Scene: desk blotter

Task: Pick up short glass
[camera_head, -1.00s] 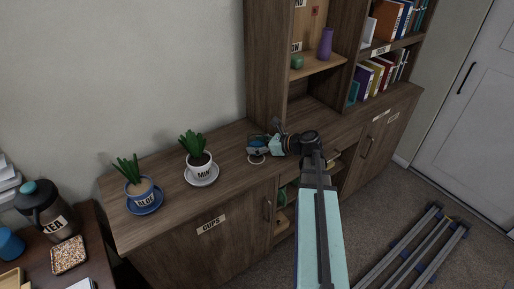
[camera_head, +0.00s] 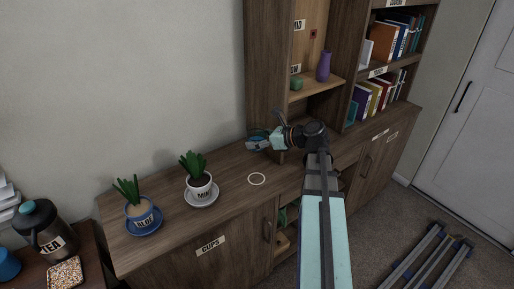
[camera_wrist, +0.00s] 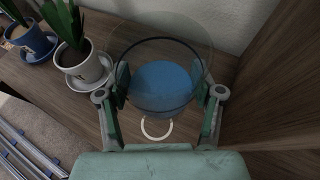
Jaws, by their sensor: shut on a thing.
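A clear short glass (camera_wrist: 163,86) with a blue base or content fills the middle of the wrist view. My gripper (camera_head: 262,142) is shut on the glass, with one green finger on each side of it. In the head view the glass is small and mostly hidden by my gripper, above the wooden cabinet top (camera_head: 232,205).
A mint plant (camera_head: 199,184) and an aloe plant (camera_head: 141,212) stand on saucers to the left. The tall shelf unit (camera_head: 267,75) rises close behind and right of my gripper. A purple vase (camera_head: 323,66) and a small green pot (camera_head: 296,83) stand on its shelf.

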